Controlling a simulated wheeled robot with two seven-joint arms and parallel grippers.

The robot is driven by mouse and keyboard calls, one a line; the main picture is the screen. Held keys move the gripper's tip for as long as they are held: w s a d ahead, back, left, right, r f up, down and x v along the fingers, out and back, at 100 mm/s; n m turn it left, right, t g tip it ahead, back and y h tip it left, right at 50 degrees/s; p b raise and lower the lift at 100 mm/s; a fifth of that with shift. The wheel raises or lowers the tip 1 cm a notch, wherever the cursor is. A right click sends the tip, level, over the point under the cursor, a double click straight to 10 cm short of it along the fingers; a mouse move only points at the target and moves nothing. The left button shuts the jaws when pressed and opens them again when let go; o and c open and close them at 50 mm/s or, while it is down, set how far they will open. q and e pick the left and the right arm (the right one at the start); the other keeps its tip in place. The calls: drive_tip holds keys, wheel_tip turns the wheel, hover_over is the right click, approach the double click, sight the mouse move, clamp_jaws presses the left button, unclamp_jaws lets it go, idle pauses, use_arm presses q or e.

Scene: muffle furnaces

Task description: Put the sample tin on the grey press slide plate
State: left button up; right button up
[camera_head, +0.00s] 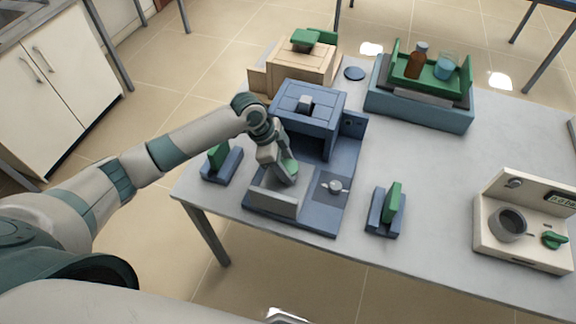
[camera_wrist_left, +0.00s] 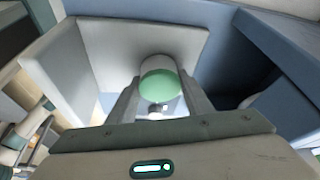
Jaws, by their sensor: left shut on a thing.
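My left gripper (camera_head: 288,180) is low over the front left of the blue press (camera_head: 308,108). In the left wrist view the gripper (camera_wrist_left: 162,105) is shut on the sample tin (camera_wrist_left: 162,66), a pale round tin with a green end. In the head view the gripper mostly hides the tin. A grey walled part (camera_head: 272,203) of the press stands right by the gripper; its grey walls (camera_wrist_left: 120,45) also show behind the tin in the wrist view. I cannot tell whether the tin touches the grey plate. My right gripper is out of view.
Blue holders with green blocks stand left (camera_head: 222,166) and right (camera_head: 386,212) of the press. A small metal knob (camera_head: 335,187) sits on the press base. A wooden box (camera_head: 300,62), a bottle tray (camera_head: 420,105) and a cream device (camera_head: 525,222) stand around. The table's middle right is clear.

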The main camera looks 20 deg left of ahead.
use_arm(q)
drive_tip(key=shift+f, duration=0.1)
drive_tip(key=o, duration=0.9)
drive_tip(key=shift+o, duration=1)
use_arm(e)
drive_tip(key=shift+a, duration=0.3)
use_arm(q)
drive_tip(key=b+v, duration=0.2)
drive_tip(key=v, duration=1)
drive_tip(key=shift+b, duration=0.4)
use_arm(e)
drive_tip(key=shift+d+f, duration=0.15)
drive_tip(key=shift+f, duration=0.55)
drive_tip(key=shift+d+f, duration=0.1)
drive_tip(key=shift+f, duration=0.6)
use_arm(q)
drive_tip(key=shift+a, duration=0.1)
